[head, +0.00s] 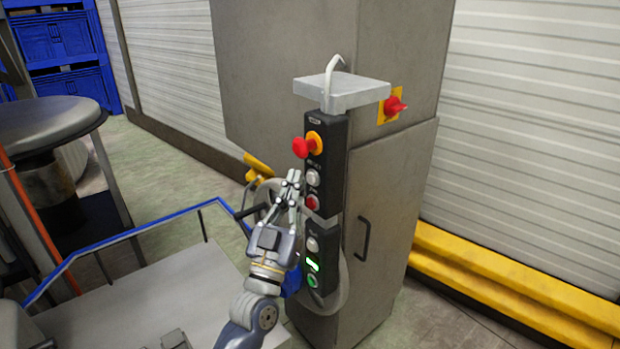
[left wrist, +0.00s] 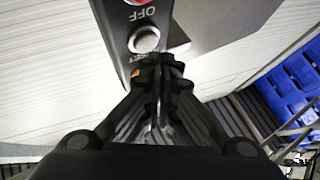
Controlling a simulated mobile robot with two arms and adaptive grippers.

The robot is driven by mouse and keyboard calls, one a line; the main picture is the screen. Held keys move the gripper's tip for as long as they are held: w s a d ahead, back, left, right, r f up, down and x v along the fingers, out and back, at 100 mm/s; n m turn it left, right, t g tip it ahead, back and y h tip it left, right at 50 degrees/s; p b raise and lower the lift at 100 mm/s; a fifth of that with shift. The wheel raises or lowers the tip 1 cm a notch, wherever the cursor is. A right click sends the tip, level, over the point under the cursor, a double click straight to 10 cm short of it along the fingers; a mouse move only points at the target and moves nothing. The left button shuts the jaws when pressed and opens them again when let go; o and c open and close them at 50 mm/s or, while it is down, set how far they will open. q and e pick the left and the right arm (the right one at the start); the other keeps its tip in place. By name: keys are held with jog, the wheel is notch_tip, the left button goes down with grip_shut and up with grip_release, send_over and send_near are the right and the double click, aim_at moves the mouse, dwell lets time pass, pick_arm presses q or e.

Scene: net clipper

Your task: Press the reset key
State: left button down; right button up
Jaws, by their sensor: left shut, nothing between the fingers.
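The reset key is a round white button (head: 312,178) below the word RESET on the upper black control box (head: 335,150). In the left wrist view the white reset key (left wrist: 146,40) shows just beyond my fingertips, with the lettering upside down. My left gripper (head: 292,178) is shut and empty, its fingertips just left of the reset key in the head view. In the left wrist view my left gripper (left wrist: 162,75) points at the key, its tips close below it; I cannot tell whether they touch. My right gripper is not in view.
A red emergency stop (head: 302,147) juts out above the key, and a red button (head: 312,203) sits below it. A lower box (head: 322,260) has a white button and green lights. A grey cabinet (head: 395,210) stands behind. Blue crates (head: 62,45) are far left.

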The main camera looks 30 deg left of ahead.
pick_arm(q)
jog(key=shift+s, duration=0.1)
jog(key=s, duration=0.1)
jog(key=s+a, duration=0.1)
jog(key=s, duration=0.1)
jog(key=s+a, duration=0.1)
jog(key=shift+s, duration=0.3)
jog(key=shift+f, duration=0.1)
dwell(0.8)
